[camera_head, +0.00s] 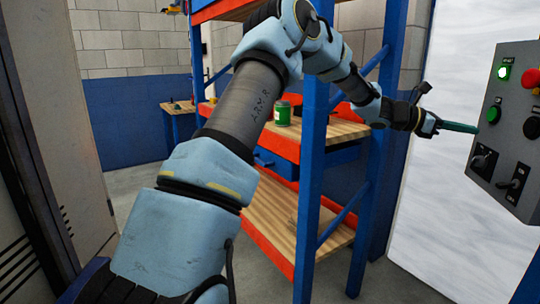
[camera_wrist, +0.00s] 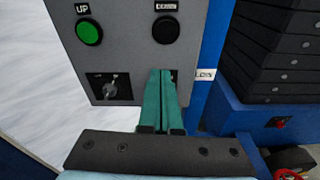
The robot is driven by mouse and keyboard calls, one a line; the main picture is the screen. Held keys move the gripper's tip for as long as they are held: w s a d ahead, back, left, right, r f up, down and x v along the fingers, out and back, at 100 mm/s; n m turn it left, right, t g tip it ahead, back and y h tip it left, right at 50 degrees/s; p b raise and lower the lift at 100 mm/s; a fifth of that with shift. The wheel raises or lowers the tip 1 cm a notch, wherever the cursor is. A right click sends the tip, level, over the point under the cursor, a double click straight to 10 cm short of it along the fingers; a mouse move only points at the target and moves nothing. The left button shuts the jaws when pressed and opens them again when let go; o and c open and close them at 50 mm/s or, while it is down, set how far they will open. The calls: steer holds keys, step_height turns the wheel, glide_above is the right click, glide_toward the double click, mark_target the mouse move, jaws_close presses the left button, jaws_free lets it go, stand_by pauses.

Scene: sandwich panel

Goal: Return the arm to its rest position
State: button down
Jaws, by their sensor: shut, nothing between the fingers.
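My arm (camera_head: 238,105) reaches from the bottom of the head view up and over to the right. My gripper (camera_head: 474,128) has teal fingers, pressed together and empty, pointing at the grey control panel (camera_head: 497,143). In the wrist view my gripper (camera_wrist: 161,74) sits below the black DOWN button (camera_wrist: 166,29) and covers most of the right-hand switch. The green UP button (camera_wrist: 89,32) and the left rotary switch (camera_wrist: 111,90) are clear of the fingers. I cannot tell whether the fingertips touch the panel.
A blue and orange shelf rack (camera_head: 312,190) stands close beside and behind my arm, with a green can (camera_head: 283,113) on a wooden shelf. Black stacked blocks (camera_wrist: 275,50) stand right of the panel in the wrist view.

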steer(key=s+a+f+m+t+y+p, duration=0.15)
steer(key=a+f+m+y, duration=0.35)
steer(key=a, duration=1)
steer(key=a+f+m+t+y+p, duration=0.1)
steer(key=a+f+m+t+y, duration=0.15)
steer(key=a+f+y, duration=0.75)
steer(key=s+a+m, duration=0.2)
steer(key=s+a, duration=0.1)
steer(key=a, duration=0.7)
steer(key=s+a+r+m+p, duration=0.1)
steer(key=s+a+m, duration=0.2)
steer(key=a, duration=0.8)
steer(key=s+a+m+t+y, duration=0.1)
steer(key=s+a+m, duration=0.2)
steer(key=a, duration=0.8)
steer(key=shift+s+a+r+p, duration=0.15)
steer(key=shift+s+a+p, duration=0.15)
steer(key=shift+s, duration=0.3)
steer(key=shift+d, duration=0.1)
